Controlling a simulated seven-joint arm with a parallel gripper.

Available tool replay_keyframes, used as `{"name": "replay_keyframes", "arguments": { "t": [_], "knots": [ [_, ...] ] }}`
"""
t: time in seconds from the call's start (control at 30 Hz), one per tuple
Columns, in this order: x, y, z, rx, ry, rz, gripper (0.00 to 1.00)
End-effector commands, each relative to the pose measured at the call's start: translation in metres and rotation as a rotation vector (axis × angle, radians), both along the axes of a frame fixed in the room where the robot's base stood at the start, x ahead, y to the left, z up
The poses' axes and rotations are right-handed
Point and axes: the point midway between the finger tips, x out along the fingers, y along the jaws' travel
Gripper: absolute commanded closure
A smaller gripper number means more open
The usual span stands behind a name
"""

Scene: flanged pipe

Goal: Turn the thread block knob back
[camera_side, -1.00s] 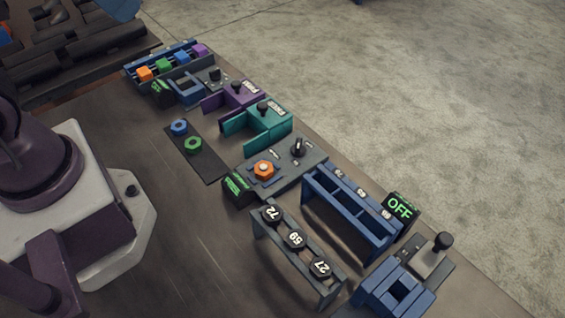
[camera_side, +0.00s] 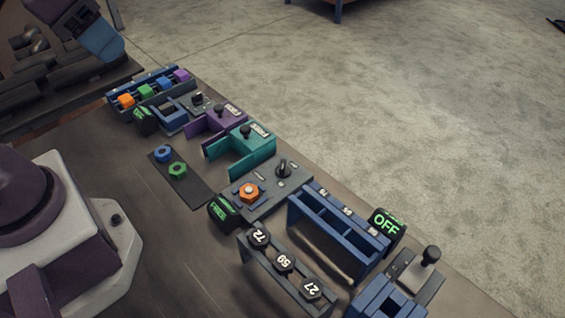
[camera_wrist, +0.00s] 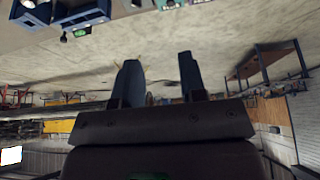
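The thread block (camera_side: 268,196) is a grey plate near the table's middle, with an orange hex nut (camera_side: 249,192) on it. A dark upright knob (camera_side: 283,168) stands at its far right corner. A small black display box (camera_side: 224,211) with green lettering sits at its near left corner. My gripper shows in the wrist view (camera_wrist: 158,80), its two fingers apart and nothing between them. The fingers point out over open floor, away from the block. My gripper's fingertips cannot be made out in the side view.
A blue nut (camera_side: 163,153) and a green nut (camera_side: 177,169) lie on a dark mat left of the block. Teal (camera_side: 252,145) and purple (camera_side: 216,119) fixtures stand behind it. A blue rack (camera_side: 338,238), a numbered rack (camera_side: 285,265) and an OFF display (camera_side: 386,222) stand nearer.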

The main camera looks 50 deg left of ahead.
Motion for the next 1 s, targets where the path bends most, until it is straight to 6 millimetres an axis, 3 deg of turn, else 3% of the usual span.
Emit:
{"name": "replay_keyframes", "arguments": {
  "t": [0.27, 0.6, 0.8, 0.9, 1.0],
  "knots": [
    [0.044, -0.033, -0.045, -0.081, 0.289, -0.055, 0.62],
    [0.119, -0.074, -0.124, -0.092, 0.531, 0.205, 0.62],
    [0.164, -0.090, -0.174, -0.040, 0.537, 0.435, 0.62],
    [0.185, -0.094, -0.188, -0.036, 0.502, 0.542, 0.62],
    [0.211, -0.094, -0.188, -0.085, 0.445, 0.671, 0.62]
  ]
}}
